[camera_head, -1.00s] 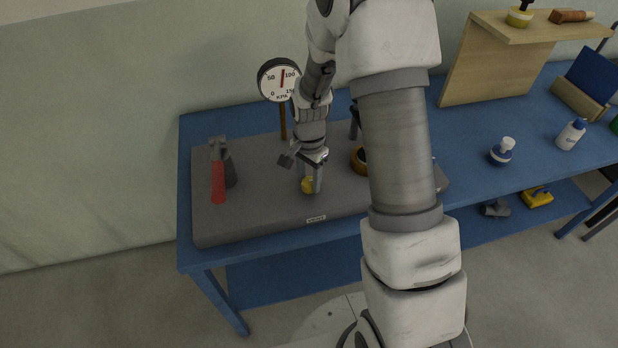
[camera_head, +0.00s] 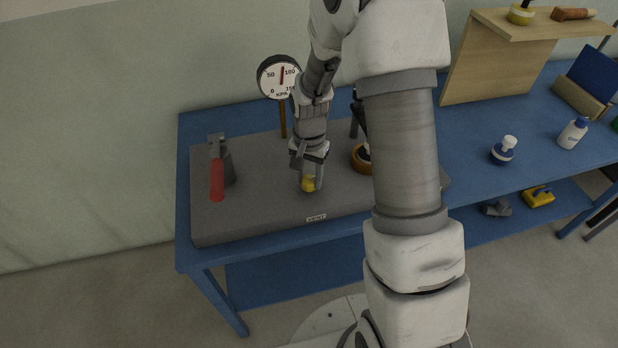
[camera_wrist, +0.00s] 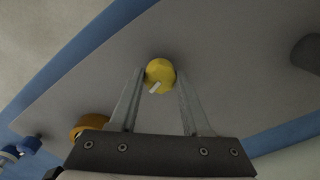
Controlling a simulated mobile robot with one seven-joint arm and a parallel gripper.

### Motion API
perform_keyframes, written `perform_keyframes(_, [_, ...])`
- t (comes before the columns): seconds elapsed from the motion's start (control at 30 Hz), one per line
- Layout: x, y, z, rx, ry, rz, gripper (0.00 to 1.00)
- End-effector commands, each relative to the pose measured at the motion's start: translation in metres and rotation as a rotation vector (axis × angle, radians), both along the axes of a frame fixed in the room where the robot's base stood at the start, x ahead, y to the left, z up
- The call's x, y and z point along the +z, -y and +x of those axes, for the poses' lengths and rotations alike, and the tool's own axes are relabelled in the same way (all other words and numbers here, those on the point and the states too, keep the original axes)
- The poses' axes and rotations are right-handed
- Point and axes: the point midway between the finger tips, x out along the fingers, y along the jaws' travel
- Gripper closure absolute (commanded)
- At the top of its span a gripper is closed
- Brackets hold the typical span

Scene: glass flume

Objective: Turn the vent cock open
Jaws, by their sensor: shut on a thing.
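The vent cock is a small yellow knob (camera_head: 308,185) on the grey panel, just behind the VENT label (camera_head: 316,218). It also shows in the wrist view (camera_wrist: 159,74), with a short white mark on its lower part pointing down and left. My gripper (camera_head: 309,180) reaches down over the knob. In the wrist view its two fingers (camera_wrist: 160,88) stand on either side of the knob, shut on it. In the head view the fingers hide part of the knob.
On the grey panel (camera_head: 255,215) stand a red-handled lever (camera_head: 217,180) at left, a round gauge (camera_head: 280,78) behind, its needle near upright, and an orange-brown ring (camera_head: 361,158) right of my gripper. Bottles (camera_head: 503,150) stand on the blue bench farther right.

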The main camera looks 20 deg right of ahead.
Motion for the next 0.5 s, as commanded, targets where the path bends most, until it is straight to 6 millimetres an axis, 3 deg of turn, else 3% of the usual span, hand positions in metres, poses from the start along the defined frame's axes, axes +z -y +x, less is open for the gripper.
perform_keyframes(0.5, [0.0002, -0.0001, 0.0006, 0.493, 0.001, 0.0, 1.0])
